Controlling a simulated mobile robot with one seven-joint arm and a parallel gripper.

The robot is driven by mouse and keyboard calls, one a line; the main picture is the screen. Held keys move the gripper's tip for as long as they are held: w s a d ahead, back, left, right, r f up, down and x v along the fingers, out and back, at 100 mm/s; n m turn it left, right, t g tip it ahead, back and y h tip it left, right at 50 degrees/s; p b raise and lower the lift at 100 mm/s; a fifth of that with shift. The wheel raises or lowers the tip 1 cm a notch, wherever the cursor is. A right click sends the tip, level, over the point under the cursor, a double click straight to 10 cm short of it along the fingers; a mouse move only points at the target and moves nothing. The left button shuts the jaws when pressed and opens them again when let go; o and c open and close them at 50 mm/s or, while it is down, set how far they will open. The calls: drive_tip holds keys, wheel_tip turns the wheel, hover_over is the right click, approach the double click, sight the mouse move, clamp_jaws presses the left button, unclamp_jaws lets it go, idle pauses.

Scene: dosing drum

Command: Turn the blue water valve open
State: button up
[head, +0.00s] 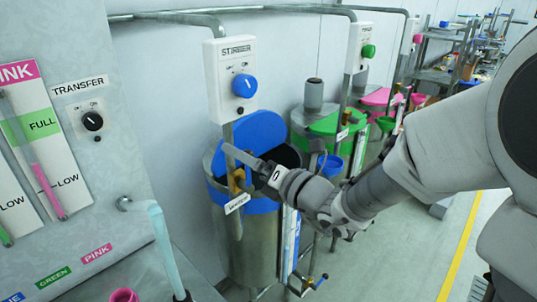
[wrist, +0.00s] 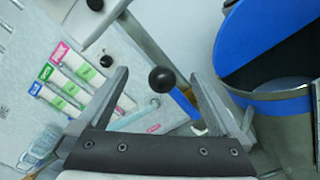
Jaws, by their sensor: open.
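The steel drum with blue bands (head: 255,250) and an open blue lid (head: 258,130) stands at the middle of the head view. My gripper (head: 245,170) is at the drum's upper left rim, beside brass fittings (head: 238,181). In the wrist view my gripper (wrist: 159,76) is open, with a round black knob (wrist: 162,80) showing between its fingers. A blue bar (wrist: 184,104) runs below the knob; it looks like a valve lever, but I cannot tell whether they join. Contact with the fingers is not clear. My gripper partly hides the valve in the head view.
A stirrer box with a blue dial (head: 244,86) hangs above the drum. A panel with level gauges and a black transfer dial (head: 92,121) is at left. Green (head: 320,123) and pink (head: 381,97) drums stand behind. Open floor lies at right.

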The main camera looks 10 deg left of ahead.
drive_tip(key=b+v, duration=0.2)
drive_tip(key=v, duration=0.7)
drive_tip(key=s+f+n+g+h, duration=0.45)
drive_tip(key=s+n+g, duration=0.35)
drive_tip(key=s+n, duration=0.8)
drive_tip(key=d+n+t+h, duration=0.2)
drive_tip(key=d+n+h, duration=0.7)
drive_tip(key=d+n, duration=0.8)
drive_tip(key=shift+n+t+h, duration=0.3)
drive_tip(key=shift+n+h, duration=0.05)
drive_tip(key=shift+n, duration=0.45)
